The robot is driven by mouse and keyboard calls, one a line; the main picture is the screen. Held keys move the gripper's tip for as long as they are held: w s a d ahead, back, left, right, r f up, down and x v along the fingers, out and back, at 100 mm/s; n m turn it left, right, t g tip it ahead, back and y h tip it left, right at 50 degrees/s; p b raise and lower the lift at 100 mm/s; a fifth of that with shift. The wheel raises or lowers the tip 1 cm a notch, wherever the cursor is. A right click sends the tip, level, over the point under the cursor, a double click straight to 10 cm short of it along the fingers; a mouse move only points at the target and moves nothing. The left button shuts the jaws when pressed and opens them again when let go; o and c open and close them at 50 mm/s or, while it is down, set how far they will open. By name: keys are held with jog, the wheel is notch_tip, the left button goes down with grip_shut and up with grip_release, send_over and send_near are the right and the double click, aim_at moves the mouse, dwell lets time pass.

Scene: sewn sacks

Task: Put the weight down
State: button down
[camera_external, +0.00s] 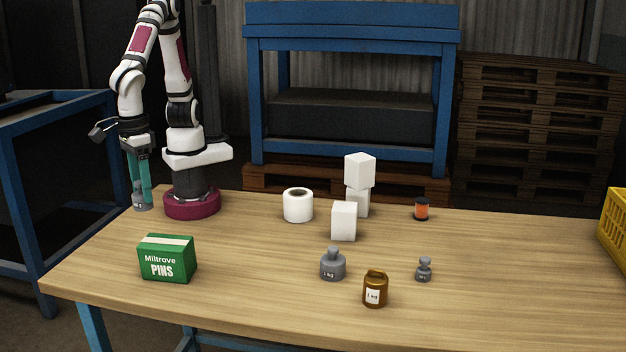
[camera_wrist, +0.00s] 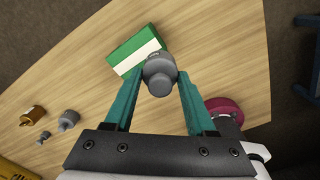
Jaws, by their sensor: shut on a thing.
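My gripper (camera_external: 141,190) is at the far left of the table, beside my base, pointing down. Its teal fingers are shut on a grey weight (camera_external: 142,204). In the wrist view the held grey weight (camera_wrist: 158,78) sits between the two fingertips (camera_wrist: 160,72), in front of the green box. I cannot tell whether its underside touches the table. Other weights stand upright on the table: a larger grey one (camera_external: 333,264), a brown one (camera_external: 375,289) and a small grey one (camera_external: 424,270).
A green pins box (camera_external: 167,259) stands at the front left of the wooden table (camera_external: 260,290). A white roll (camera_external: 298,205), white blocks (camera_external: 343,221) and an orange-black container (camera_external: 421,209) stand further back. A yellow crate (camera_external: 613,228) is at the right edge. Bare wood lies between box and roll.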

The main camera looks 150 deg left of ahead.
jog(key=w+f, duration=0.1)
jog(key=w+a+f, duration=0.2)
jog(key=w, duration=0.1)
jog(key=shift+w+a, duration=0.1)
jog(key=shift+a, duration=0.15)
jog(key=shift+f, duration=1.95)
jog(key=shift+f, duration=0.15)
jog(key=shift+c, duration=1.1)
grip_release()
notch_tip(320, 180, up, 12)
jog(key=s+a+m+y, duration=0.1)
jog(key=s+a+m, duration=1.6)
jog(key=m, duration=0.8)
jog(key=a, duration=0.2)
jog(key=shift+s+a+f+m+y, duration=0.25)
jog(key=shift+a+f+m+y, duration=0.05)
jog(key=shift+f+m+y, duration=0.1)
